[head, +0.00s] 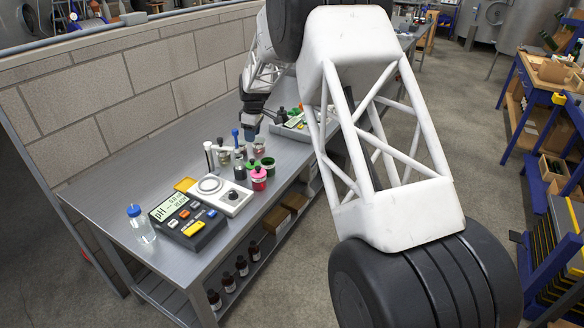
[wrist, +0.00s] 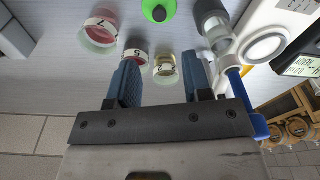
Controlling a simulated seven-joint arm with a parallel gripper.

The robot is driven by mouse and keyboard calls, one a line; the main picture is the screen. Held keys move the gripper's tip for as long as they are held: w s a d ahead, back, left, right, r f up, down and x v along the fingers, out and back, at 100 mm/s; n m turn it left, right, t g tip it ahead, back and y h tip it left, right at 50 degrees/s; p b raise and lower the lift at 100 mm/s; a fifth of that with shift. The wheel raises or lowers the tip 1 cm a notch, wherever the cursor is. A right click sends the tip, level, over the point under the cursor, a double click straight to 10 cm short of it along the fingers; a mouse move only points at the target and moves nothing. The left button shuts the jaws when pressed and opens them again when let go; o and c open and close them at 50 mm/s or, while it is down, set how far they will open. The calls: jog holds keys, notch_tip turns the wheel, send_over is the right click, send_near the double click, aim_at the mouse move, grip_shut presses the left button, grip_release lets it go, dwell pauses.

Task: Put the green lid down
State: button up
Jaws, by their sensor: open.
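The green lid (wrist: 158,10) is bright green with a dark knob in its middle. It lies at the top edge of the wrist view, partly cut off, apart from my fingers. In the head view a small bright green piece (head: 249,163) beside the jars looks like the same lid, but is too small to be sure. My gripper (wrist: 161,66) is open, with nothing held between its two blue fingers. In the head view my gripper (head: 251,132) hangs over the bench, behind the group of jars.
Small glass jars stand close below my fingers, one with pink contents (wrist: 100,30). A blue-topped tool (wrist: 242,88) is by the right finger. The bench (head: 130,185) also bears a pink jar (head: 258,179), a white stirrer plate (head: 222,194), a pH meter (head: 188,222) and a blue-capped bottle (head: 141,226).

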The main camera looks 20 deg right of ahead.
jog(key=s+d+r+m, duration=0.1)
jog(key=s+r+m, duration=0.1)
jog(key=s+r, duration=0.55)
jog(key=s+d+r+m+t, duration=0.15)
jog(key=s+r, duration=0.35)
jog(key=s, duration=0.6)
jog(key=s+d+r+m+g, duration=0.1)
jog(key=s+r+m, duration=0.1)
jog(key=s+r, duration=0.55)
jog(key=s+d+f+m, duration=0.1)
jog(key=s+m, duration=0.1)
jog(key=s, duration=1)
jog(key=s+d+f+m+t, duration=0.1)
jog(key=s+m, duration=0.1)
jog(key=s, duration=1.1)
jog(key=s+d+f+m+h, duration=0.1)
jog(key=s+m, duration=0.2)
jog(key=s, duration=0.9)
jog(key=shift+s+f, duration=0.2)
jog(key=shift+f, duration=0.05)
